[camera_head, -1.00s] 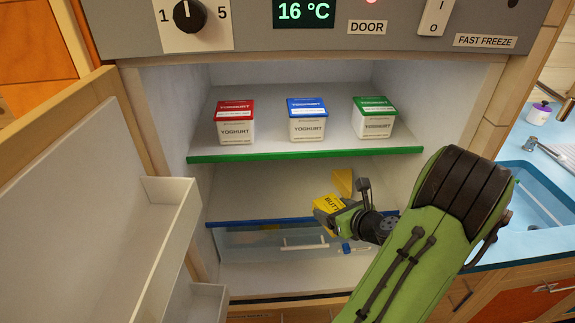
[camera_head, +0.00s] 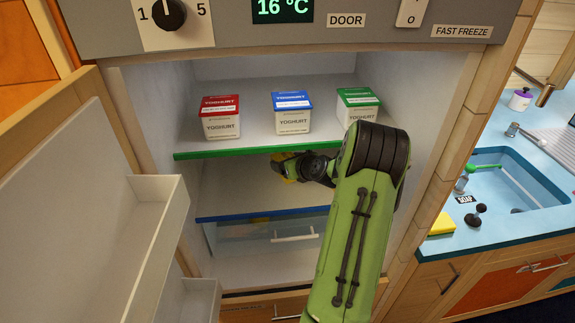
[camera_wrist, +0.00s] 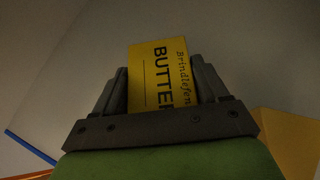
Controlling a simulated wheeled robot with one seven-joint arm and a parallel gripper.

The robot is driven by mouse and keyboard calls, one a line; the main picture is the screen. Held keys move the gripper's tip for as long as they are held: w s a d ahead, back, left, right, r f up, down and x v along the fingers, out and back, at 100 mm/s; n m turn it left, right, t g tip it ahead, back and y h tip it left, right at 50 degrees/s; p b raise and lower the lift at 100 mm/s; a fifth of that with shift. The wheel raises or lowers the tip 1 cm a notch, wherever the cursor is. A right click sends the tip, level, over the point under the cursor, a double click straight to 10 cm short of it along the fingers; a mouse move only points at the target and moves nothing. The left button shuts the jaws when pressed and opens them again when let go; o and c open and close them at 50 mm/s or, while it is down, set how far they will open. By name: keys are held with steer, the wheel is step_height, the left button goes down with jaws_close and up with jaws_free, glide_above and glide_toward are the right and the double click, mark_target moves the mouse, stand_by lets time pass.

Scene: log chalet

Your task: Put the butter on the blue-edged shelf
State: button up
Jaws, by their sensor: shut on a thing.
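The yellow butter (camera_wrist: 157,75), labelled BUTTER, is between the two fingers of my gripper (camera_wrist: 160,85) in the wrist view. In the head view my gripper (camera_head: 280,165) reaches into the fridge, above the blue-edged shelf (camera_head: 225,195) and below the green-edged shelf. Only a little yellow shows around the gripper there, so the butter is mostly hidden. I cannot tell whether the butter touches the shelf. The shelf's blue edge also shows at the left of the wrist view (camera_wrist: 30,148).
Several things are close: three yoghurt tubs (camera_head: 291,113) on the green-edged shelf (camera_head: 215,150) just above, a clear drawer (camera_head: 265,232) below, and the open fridge door (camera_head: 80,210) at left. A yellow piece (camera_wrist: 290,140) lies at right in the wrist view. The blue shelf's left part is clear.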

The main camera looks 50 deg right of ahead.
steer(key=shift+w+f, duration=0.25)
steer(key=shift+f, duration=0.55)
steer(key=shift+s, duration=0.1)
steer(key=shift+r, duration=0.1)
steer(key=shift+b, duration=0.3)
steer(key=o, duration=1.2)
steer(key=shift+f, duration=0.2)
steer(key=shift+o, duration=0.2)
steer(key=shift+r, duration=0.15)
